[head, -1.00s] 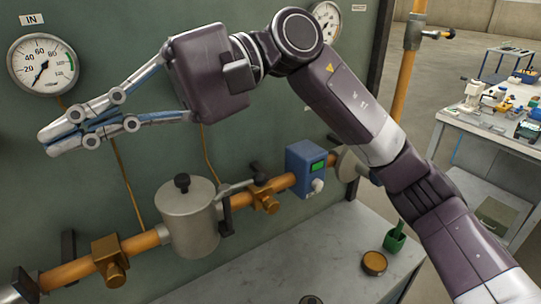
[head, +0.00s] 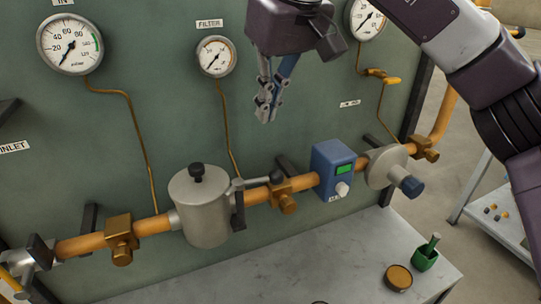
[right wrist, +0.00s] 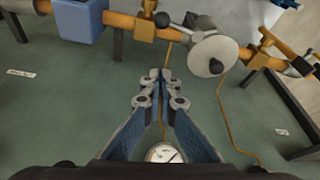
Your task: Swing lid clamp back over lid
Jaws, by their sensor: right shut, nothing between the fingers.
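The filter housing (head: 205,215) is a grey upright cylinder on the orange pipe, with a flat lid and black knob (head: 196,173) on top. The lid clamp (head: 252,183) is a grey arm pointing right, away from the lid, with a dark ball at its end. In the right wrist view the lid (right wrist: 205,52) is bare, and the clamp's black ball (right wrist: 162,20) is beside the brass valve. My right gripper (head: 266,112) is shut and empty, above and right of the housing; its tips (right wrist: 155,76) show apart from the clamp. My left gripper is out of view.
A brass valve (head: 286,198) and a blue meter box (head: 332,170) sit on the pipe right of the clamp. Gauges, including the filter gauge (head: 216,57), are on the green panel behind.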

